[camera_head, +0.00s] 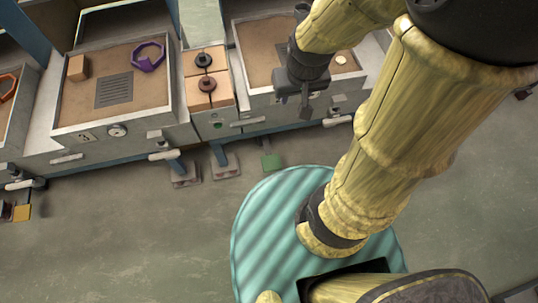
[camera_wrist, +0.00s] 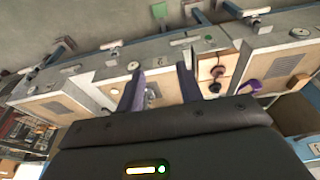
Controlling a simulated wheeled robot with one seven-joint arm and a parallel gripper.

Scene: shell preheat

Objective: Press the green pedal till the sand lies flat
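The green pedal (camera_head: 271,161) sits low at the front of the right bench, just above the floor. It also shows at the top of the wrist view (camera_wrist: 159,10). The right sand tray (camera_head: 243,35) is partly covered by my arm; its visible sand looks mostly level, with a dark grille and a small pale round thing in it. My gripper (camera_head: 294,103) is over the front edge of this tray, higher than and apart from the pedal. In the wrist view its two dark fingers (camera_wrist: 160,88) stand apart with nothing held between them.
A left sand tray (camera_head: 62,128) holds a purple ring (camera_head: 148,56), a wooden block (camera_head: 78,68) and a grille. A wooden stand with two dark knobs (camera_head: 207,84) is between the trays. A yellow pedal (camera_head: 22,212) is at far left. The floor (camera_head: 130,235) before the benches is clear.

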